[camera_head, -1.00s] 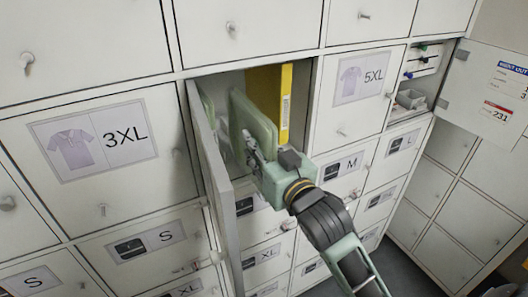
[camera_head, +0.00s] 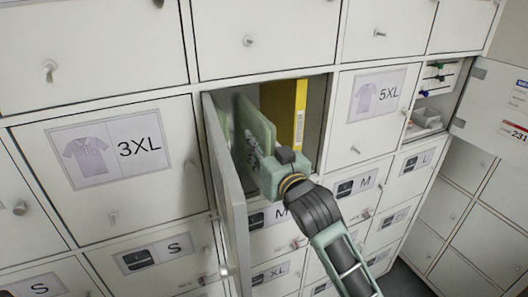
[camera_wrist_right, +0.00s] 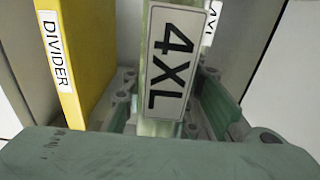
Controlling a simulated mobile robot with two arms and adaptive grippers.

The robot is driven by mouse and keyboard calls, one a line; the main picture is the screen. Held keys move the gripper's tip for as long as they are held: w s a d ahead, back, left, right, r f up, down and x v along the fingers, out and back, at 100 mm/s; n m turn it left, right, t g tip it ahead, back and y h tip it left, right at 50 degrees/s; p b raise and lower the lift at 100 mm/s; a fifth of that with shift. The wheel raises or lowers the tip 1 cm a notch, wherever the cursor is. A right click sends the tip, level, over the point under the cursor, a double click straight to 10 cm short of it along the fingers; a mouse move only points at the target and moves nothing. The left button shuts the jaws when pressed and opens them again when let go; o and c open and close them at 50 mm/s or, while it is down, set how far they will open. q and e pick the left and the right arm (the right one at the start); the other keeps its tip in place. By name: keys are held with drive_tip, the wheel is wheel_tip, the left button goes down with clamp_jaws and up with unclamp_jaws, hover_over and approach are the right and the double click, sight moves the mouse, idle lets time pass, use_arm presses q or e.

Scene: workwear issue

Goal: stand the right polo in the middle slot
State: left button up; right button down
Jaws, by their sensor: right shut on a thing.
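My right gripper (camera_head: 258,158) reaches into the open locker compartment between the 3XL and 5XL doors. It is shut on an upright pale green polo pack (camera_head: 257,122). In the right wrist view this polo pack (camera_wrist_right: 168,70) has a white 4XL label and stands between the fingers (camera_wrist_right: 165,115). A second pale pack (camera_head: 226,115) stands left of it, near the door. Part of its label (camera_wrist_right: 211,22) shows in the wrist view. A yellow divider (camera_head: 286,105) stands right of the held pack; it also shows in the wrist view (camera_wrist_right: 90,50). The slot floor is mostly hidden.
The compartment's door (camera_head: 222,190) hangs open at the left, close to my gripper. Right of the divider there is a narrow free gap (camera_head: 316,115). Closed lockers with knobs surround it. A small open locker (camera_head: 432,100) with its door open is at the right.

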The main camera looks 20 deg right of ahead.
drive_tip(key=shift+w+a+b, duration=0.15)
drive_tip(key=shift+w+b, duration=1.1)
drive_tip(key=shift+w, duration=2.6)
drive_tip(key=shift+w+a+b, duration=0.15)
drive_tip(key=shift+w+b, duration=1.1)
drive_tip(key=shift+w, duration=2.55)
drive_tip(key=shift+w+f+b, duration=0.1)
drive_tip(key=shift+f+b, duration=0.55)
drive_tip(key=shift+f, duration=0.55)
drive_tip(key=c, duration=1.3)
unclamp_jaws()
drive_tip(key=shift+c, duration=0.2)
